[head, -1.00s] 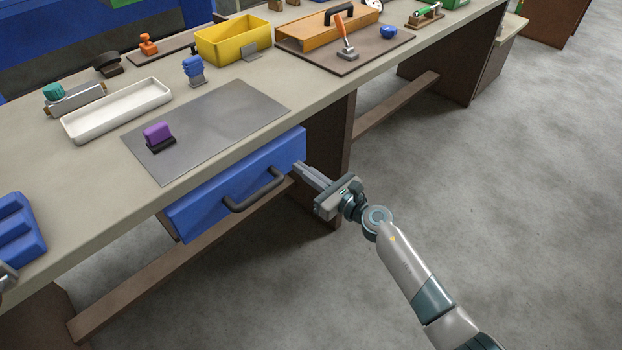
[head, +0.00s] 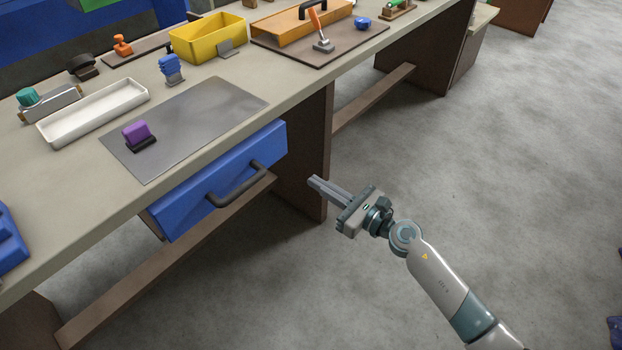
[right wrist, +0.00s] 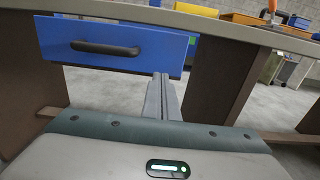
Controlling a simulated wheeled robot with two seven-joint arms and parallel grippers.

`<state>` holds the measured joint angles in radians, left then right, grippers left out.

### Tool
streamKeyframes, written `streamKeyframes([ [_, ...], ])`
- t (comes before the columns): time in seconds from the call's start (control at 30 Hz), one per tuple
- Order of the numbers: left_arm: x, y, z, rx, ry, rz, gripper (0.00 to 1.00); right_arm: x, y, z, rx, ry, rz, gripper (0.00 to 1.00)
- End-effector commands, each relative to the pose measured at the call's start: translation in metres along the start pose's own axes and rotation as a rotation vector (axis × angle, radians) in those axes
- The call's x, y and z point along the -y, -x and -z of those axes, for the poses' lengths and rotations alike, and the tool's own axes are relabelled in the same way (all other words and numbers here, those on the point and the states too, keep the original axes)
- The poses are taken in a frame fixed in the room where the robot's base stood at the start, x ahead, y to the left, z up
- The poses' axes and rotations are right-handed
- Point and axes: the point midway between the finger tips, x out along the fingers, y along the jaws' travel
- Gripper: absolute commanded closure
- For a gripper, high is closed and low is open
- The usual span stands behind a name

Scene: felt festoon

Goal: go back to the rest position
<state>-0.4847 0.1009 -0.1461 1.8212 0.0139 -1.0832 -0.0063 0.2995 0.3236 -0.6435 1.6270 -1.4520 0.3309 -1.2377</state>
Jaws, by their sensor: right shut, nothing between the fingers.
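My right gripper (head: 314,182) is shut and empty. It is held in the air in front of the bench, to the right of the blue drawer (head: 180,212) and apart from it. In the right wrist view the closed fingers (right wrist: 162,78) point toward the bench, below and right of the dark handle (right wrist: 104,48) of the drawer. The drawer stands a little out from under the bench top. My left gripper is not in view.
The bench top (head: 75,180) carries a grey mat (head: 190,115) with a purple-handled stamp (head: 137,135), a white tray (head: 95,112) and a yellow bin (head: 208,38). A brown bench leg (head: 305,160) stands behind my right gripper. The floor (head: 480,170) to the right is clear.

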Motion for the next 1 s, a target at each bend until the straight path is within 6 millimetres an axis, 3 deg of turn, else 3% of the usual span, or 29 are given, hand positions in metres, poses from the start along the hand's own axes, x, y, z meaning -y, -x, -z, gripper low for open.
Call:
streamKeyframes([
  [0.67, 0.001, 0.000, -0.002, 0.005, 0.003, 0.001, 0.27, 0.001, 0.003, 0.001, 0.002, -0.026, 0.008, 1.00],
  [0.87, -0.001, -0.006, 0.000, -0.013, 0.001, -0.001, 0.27, 0.012, 0.016, 0.019, 0.027, -0.296, 0.093, 1.00],
  [1.0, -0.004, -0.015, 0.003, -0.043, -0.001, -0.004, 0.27, 0.029, 0.041, 0.054, 0.074, -0.704, 0.234, 1.00],
])
